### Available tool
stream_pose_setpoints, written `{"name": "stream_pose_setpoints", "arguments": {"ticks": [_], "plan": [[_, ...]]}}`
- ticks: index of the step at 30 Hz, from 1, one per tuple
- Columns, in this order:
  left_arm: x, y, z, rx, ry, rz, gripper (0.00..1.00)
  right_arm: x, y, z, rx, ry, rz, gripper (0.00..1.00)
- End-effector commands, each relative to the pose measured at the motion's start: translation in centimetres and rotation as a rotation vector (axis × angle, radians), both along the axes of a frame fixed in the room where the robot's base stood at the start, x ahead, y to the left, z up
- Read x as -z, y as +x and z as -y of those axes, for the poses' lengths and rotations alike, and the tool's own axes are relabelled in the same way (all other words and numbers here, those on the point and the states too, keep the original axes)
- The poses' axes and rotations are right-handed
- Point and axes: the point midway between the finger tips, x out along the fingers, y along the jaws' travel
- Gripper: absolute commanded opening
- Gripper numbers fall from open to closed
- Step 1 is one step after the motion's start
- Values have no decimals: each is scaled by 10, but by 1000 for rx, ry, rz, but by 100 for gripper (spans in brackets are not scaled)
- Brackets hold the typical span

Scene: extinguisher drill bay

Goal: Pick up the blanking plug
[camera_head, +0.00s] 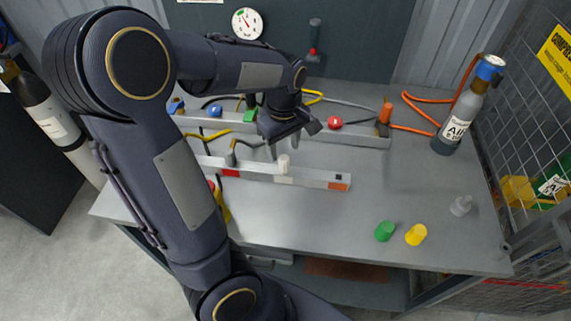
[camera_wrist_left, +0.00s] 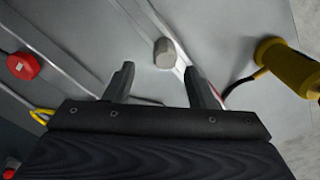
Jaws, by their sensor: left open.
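A short off-white cylindrical plug (camera_head: 284,163), which looks like the blanking plug, stands upright on the near rail (camera_head: 312,178). It also shows in the left wrist view (camera_wrist_left: 164,53), just beyond the fingertips and about midway between their lines. My left gripper (camera_head: 288,146) is open and empty, pointing down close above and behind the plug. Its two fingers show apart in the left wrist view (camera_wrist_left: 160,72), with no visible contact with the plug. A light grey stepped plug (camera_head: 461,205) stands at the table's right. My right gripper is not in view.
A green cap (camera_head: 385,231) and a yellow cap (camera_head: 416,234) lie near the table's front edge. A grey cylinder (camera_head: 462,110) with an orange hose stands at the back right. A far rail (camera_head: 355,138) bears coloured fittings. The table's right middle is clear.

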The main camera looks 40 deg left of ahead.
Motion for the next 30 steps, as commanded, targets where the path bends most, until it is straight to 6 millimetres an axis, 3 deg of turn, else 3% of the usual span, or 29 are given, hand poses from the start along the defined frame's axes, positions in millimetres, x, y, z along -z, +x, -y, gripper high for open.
{"name": "stream_pose_setpoints", "arguments": {"ticks": [7,17,28,30], "plan": [[37,-8,6,0,0,-4,50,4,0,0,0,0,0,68],[43,-8,6,1,-1,1,50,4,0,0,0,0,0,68],[43,-7,6,1,-1,1,2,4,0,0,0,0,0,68],[42,-7,6,1,-2,2,1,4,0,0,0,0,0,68]]}}
